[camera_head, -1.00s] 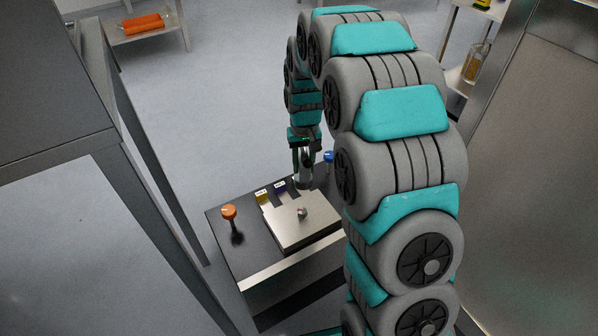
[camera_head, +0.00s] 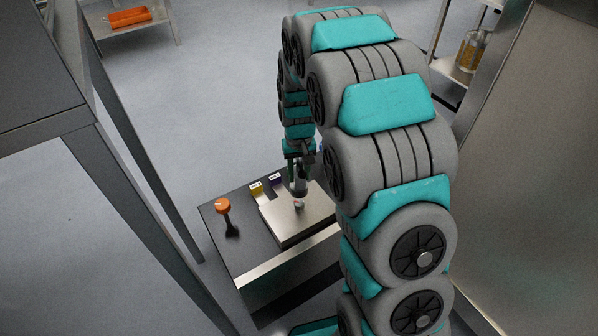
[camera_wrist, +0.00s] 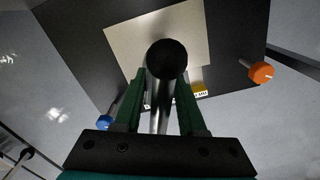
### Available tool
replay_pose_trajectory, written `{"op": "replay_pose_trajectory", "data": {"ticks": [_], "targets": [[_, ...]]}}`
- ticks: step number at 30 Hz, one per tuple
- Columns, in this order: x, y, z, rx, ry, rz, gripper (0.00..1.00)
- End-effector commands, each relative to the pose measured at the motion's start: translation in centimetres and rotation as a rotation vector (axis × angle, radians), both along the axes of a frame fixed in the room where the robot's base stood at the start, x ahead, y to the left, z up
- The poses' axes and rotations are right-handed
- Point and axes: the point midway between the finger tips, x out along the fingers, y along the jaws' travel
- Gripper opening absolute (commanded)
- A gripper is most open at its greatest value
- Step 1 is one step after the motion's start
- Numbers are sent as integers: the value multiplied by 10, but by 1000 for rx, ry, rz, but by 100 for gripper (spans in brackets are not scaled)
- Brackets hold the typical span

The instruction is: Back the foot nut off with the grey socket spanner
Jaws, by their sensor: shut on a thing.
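My gripper (camera_head: 298,172) is shut on the grey socket spanner (camera_head: 299,189), which points down over the metal plate. In the wrist view the spanner (camera_wrist: 166,60) stands between the green fingers, its dark round end covering what lies beyond. The foot nut (camera_head: 299,205) is a small light piece on the plate, right below the spanner's lower end in the head view. I cannot tell whether the socket touches it or is just above. The nut is hidden in the wrist view.
The pale metal plate (camera_head: 317,212) lies on a dark bench top (camera_head: 240,255). An orange-capped tool (camera_head: 223,205) stands at the left. A blue-capped one (camera_wrist: 104,122) shows in the wrist view.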

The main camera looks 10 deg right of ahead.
Motion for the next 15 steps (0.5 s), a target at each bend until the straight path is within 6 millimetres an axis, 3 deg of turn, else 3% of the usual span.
{"op": "replay_pose_trajectory", "data": {"ticks": [15], "targets": [[0,0,-30,0,-1,0,0]]}}
